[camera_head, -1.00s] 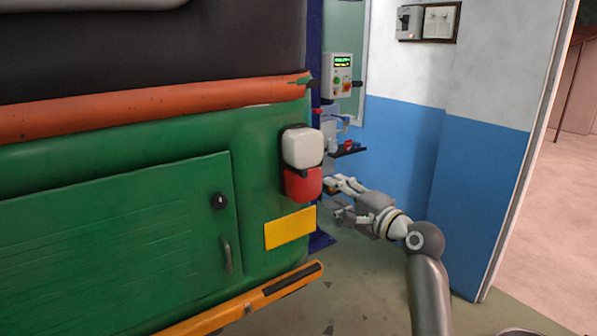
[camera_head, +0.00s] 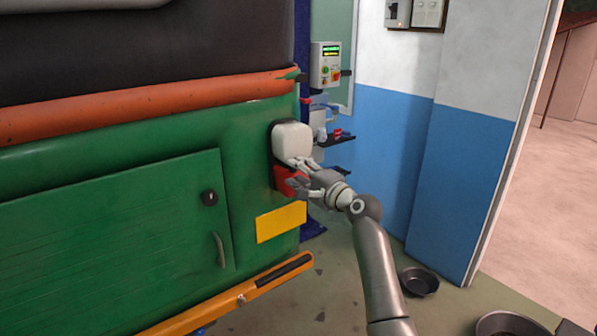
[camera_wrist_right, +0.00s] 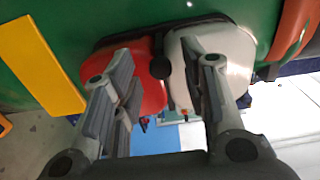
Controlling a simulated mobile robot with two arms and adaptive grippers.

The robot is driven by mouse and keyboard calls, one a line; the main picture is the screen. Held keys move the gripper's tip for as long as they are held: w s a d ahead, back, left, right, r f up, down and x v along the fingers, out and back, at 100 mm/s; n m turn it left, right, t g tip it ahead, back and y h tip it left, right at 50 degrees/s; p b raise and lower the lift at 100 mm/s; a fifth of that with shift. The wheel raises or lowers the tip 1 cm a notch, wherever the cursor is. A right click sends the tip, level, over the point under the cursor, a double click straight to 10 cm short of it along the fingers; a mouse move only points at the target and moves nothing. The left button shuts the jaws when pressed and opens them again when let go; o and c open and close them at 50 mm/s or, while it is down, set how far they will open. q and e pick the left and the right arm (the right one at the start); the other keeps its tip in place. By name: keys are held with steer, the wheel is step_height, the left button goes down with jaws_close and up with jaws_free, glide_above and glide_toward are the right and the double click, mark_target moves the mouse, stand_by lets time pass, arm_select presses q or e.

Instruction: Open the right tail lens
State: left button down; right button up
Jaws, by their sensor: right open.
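The right tail lens is a white upper part (camera_head: 292,141) over a red lower part (camera_head: 284,181), set in a dark housing at the corner of the green vehicle. My right gripper (camera_head: 301,174) is open at the lens, its fingers overlapping the lower white part and the red part. In the right wrist view the open fingers (camera_wrist_right: 160,95) stand apart, one before the red part (camera_wrist_right: 150,75) and one before the white part (camera_wrist_right: 220,65). A dark knob (camera_wrist_right: 160,67) lies between them. Contact cannot be told. My left gripper is not in view.
An orange bumper bar (camera_head: 235,300) sticks out low, below a yellow plate (camera_head: 281,222). A control box (camera_head: 325,65) and small shelf (camera_head: 335,139) stand behind the lens. A dark bowl (camera_head: 419,282) lies on the floor at right.

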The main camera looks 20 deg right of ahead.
jaws_close()
stand_by(0.3)
